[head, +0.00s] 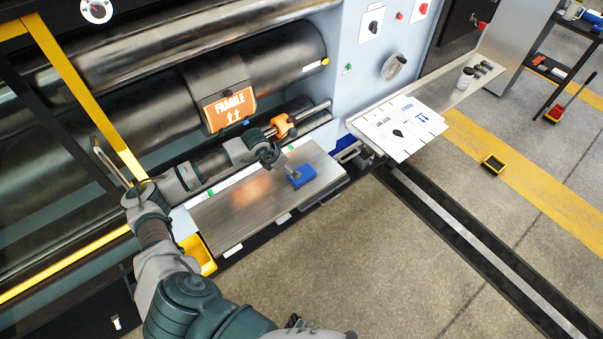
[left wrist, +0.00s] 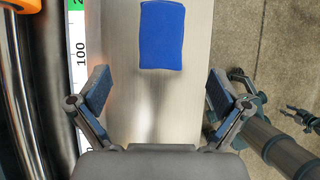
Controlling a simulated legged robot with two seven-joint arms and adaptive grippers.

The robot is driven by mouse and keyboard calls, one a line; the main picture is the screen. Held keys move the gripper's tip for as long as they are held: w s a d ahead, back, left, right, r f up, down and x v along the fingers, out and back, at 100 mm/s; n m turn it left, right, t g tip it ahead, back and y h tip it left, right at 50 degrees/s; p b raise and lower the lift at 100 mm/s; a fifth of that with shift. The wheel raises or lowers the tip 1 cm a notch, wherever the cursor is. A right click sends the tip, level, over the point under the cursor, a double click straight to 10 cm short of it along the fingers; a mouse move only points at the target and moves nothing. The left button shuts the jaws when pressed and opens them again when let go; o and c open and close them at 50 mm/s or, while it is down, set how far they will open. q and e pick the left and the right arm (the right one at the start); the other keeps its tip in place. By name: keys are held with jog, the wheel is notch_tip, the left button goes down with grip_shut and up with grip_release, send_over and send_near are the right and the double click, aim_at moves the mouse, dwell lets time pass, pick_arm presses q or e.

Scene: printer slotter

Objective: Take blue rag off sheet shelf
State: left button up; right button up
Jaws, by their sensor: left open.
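The blue rag (head: 302,176) lies on the flat metal sheet shelf (head: 235,212), near its right end. In the left wrist view the rag (left wrist: 162,35) is a blue rectangle ahead of my left gripper (left wrist: 158,90). The two fingers are spread wide with bare shelf (left wrist: 150,115) between them, and the rag is beyond the fingertips. In the head view my left gripper (head: 284,168) is just above the shelf beside the rag. Dark jointed parts at the right of the left wrist view may belong to my right arm; its jaw state does not show.
An orange clamp part (head: 283,125) is close behind my gripper. The front floor is open.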

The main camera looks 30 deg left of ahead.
aim_at(308, 171)
pick_arm(q)
jog(key=p+x, duration=0.1)
jog(key=x, duration=0.8)
jog(key=shift+d+f, duration=0.1)
jog(key=shift+f, duration=0.05)
jog(key=c, duration=1.2)
